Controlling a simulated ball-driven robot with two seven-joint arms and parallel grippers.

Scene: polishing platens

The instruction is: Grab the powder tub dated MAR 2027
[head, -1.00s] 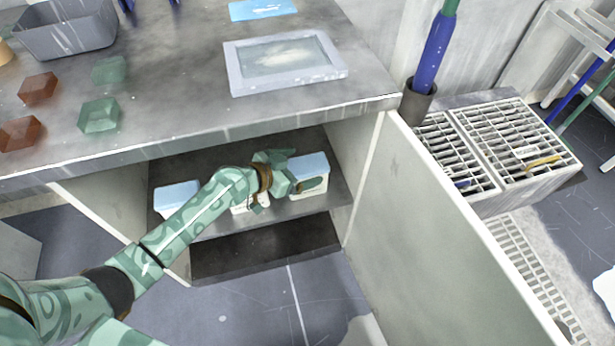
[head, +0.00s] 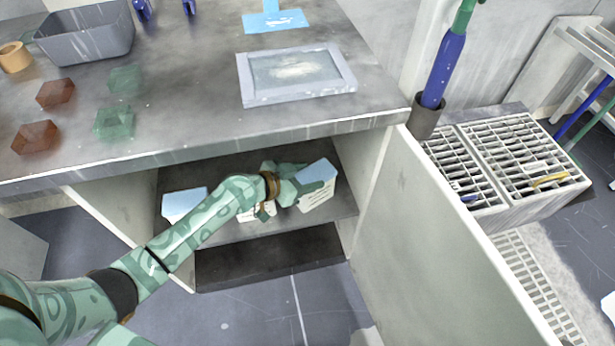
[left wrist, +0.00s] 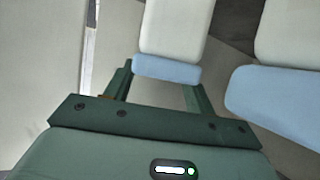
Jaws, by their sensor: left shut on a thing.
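Three white tubs with light blue lids are on the shelf of the open cabinet under the bench. My left gripper (head: 308,188) is shut on the right tub (head: 318,172), which is tilted. In the left wrist view this tub (left wrist: 170,35) sits between the two fingers, lid toward the palm. The middle tub (head: 262,213) is mostly hidden behind my gripper. The left tub (head: 183,203) stands apart near the left wall, partly behind my arm. Another tub (left wrist: 280,95) shows at the right of the wrist view. Print on the tubs is too small to read.
The bench top (head: 190,110) overhangs the shelf (head: 230,232). An open door panel (head: 440,240) stands to the right of the opening. Beyond it are slotted racks (head: 525,160) and a blue-handled tool in a holder (head: 425,115). A framed tray (head: 300,97) lies on the bench.

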